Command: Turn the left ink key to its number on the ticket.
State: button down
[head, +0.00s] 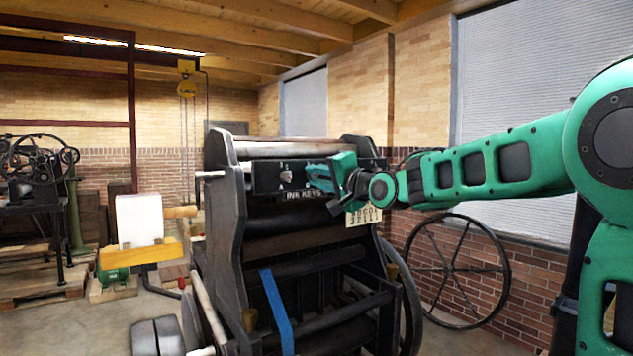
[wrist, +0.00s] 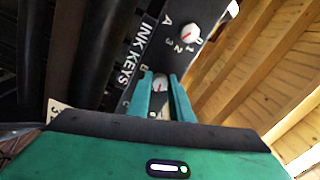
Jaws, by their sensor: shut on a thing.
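The left ink key (head: 286,176), a white round knob above the letter A, stands uncovered on the dark panel (head: 265,179). It also shows in the wrist view (wrist: 190,33), with a red pointer line and small numbers beside it. My gripper (head: 312,176) is to its right, apart from it. In the wrist view my gripper's fingers (wrist: 161,92) are shut on another white key (wrist: 160,81), the neighbouring one, by the letter B.
The black hand press (head: 225,215) stands around the panel, with a roller (head: 290,149) above and a blue strap (head: 277,310) below. A spoked wheel (head: 455,270) is at the right. A white block on a yellow stand (head: 140,220) is at the left.

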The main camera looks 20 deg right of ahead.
jog(key=shift+w+d+f, duration=0.1)
jog(key=shift+d, duration=0.3)
jog(key=c, duration=1.6)
grip_release()
jog(key=shift+a, duration=0.15)
jog(key=v, duration=1)
jog(key=shift+s, duration=0.4)
